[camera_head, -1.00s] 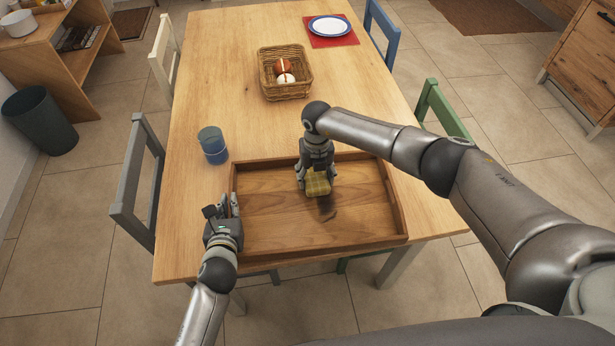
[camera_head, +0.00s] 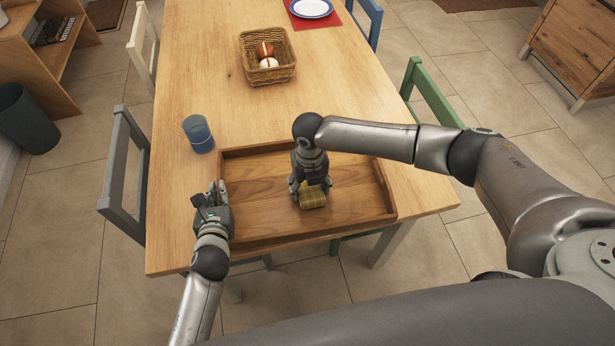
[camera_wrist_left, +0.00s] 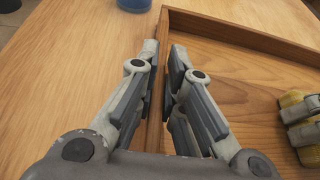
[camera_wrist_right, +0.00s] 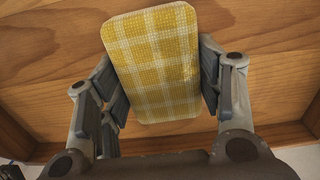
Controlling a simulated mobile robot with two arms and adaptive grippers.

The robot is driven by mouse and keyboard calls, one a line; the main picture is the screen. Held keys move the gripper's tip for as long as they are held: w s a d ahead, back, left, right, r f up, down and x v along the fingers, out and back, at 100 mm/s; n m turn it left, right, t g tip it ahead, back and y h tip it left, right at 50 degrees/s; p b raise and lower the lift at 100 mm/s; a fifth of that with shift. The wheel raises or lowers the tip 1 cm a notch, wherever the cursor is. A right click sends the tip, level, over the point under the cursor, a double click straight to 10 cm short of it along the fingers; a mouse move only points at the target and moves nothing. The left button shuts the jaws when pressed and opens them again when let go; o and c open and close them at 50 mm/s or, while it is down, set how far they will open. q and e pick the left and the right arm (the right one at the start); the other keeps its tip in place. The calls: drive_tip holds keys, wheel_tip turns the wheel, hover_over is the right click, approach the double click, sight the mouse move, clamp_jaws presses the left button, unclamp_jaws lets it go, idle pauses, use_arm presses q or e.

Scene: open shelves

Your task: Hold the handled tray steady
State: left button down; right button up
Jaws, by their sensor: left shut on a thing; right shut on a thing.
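The handled tray (camera_head: 345,225) is a wooden, low-walled tray on the table near its front edge. My left gripper (camera_head: 213,195) is at the tray's left end. In the left wrist view its fingers (camera_wrist_left: 163,85) are on both sides of the tray's left wall (camera_wrist_left: 157,115), shut on it. My right gripper (camera_head: 310,188) points down inside the tray, shut on a yellow checked sponge (camera_head: 313,198). The sponge fills the space between the fingers in the right wrist view (camera_wrist_right: 152,62). Whether the sponge touches the tray floor is hard to tell.
A blue cup (camera_head: 198,134) stands just beyond the tray's far left corner. A wicker basket (camera_head: 267,75) with two balls is farther back. A plate (camera_head: 311,8) lies on a red mat at the far end. Chairs flank the wooden table (camera_head: 350,95).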

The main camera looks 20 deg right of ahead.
sight(312, 199)
drive_tip(key=s, duration=0.4)
drive_tip(key=shift+s+a, duration=0.2)
drive_tip(key=shift+s, duration=0.2)
drive_tip(key=shift+w+r, duration=0.1)
drive_tip(key=shift+w, duration=0.4)
use_arm(q)
drive_tip(key=shift+r, duration=0.1)
use_arm(e)
drive_tip(key=shift+w+d, duration=0.2)
drive_tip(key=shift+w, duration=1.95)
drive_tip(key=shift+w+d, duration=0.2)
drive_tip(key=shift+w, duration=1.9)
drive_tip(key=shift+w+d, duration=0.2)
drive_tip(key=shift+w, duration=1.95)
wheel_tip(312, 199, up, 8)
drive_tip(key=shift+s, duration=0.1)
use_arm(q)
drive_tip(key=c, duration=1.5)
unclamp_jaws()
